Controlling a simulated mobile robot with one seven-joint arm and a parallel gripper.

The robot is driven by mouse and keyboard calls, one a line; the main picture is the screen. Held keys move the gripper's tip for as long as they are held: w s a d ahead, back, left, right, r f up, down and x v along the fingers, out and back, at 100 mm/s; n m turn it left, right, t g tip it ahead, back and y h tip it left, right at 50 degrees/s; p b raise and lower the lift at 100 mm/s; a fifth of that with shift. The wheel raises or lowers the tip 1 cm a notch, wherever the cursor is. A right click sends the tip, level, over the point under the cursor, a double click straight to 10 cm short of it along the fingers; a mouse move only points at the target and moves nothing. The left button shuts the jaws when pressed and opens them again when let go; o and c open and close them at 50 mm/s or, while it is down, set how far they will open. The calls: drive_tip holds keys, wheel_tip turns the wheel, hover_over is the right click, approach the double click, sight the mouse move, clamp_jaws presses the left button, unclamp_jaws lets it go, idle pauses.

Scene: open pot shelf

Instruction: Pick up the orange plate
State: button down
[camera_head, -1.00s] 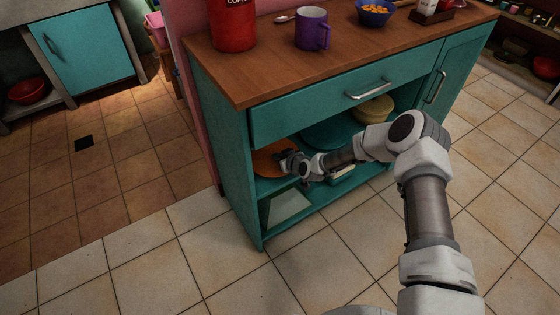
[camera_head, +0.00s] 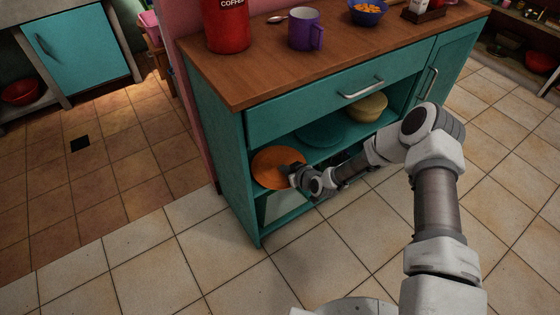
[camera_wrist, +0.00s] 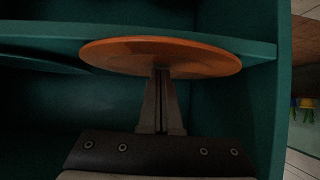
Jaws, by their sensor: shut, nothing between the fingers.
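The orange plate (camera_head: 272,168) is at the left front of the cabinet's open upper shelf and seems to reach out past the shelf's front edge. In the wrist view the orange plate (camera_wrist: 150,55) spans the top, across the shelf edge. My gripper (camera_head: 296,174) is at the plate's right front rim. In the wrist view my gripper (camera_wrist: 161,76) has its fingers together, with the tips at the plate's near side. The tips are partly hidden by the plate, so I cannot tell exactly how they touch it.
A teal plate (camera_head: 320,134) and a cream bowl (camera_head: 367,107) sit farther right on the shelf. The cabinet's left side panel (camera_head: 222,160) is close to the orange plate. The wooden counter (camera_head: 300,65) above holds a red canister (camera_head: 227,28) and purple mug (camera_head: 304,30). Floor in front is clear.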

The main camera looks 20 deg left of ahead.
drive_tip(key=shift+s+d+f, duration=0.2)
drive_tip(key=shift+s+f, duration=0.15)
drive_tip(key=shift+f, duration=0.05)
drive_tip(key=shift+w+r+p, duration=0.1)
drive_tip(key=shift+r+p, duration=0.25)
drive_tip(key=shift+r, duration=0.35)
drive_tip(key=shift+w, duration=0.1)
drive_tip(key=shift+b, duration=0.45)
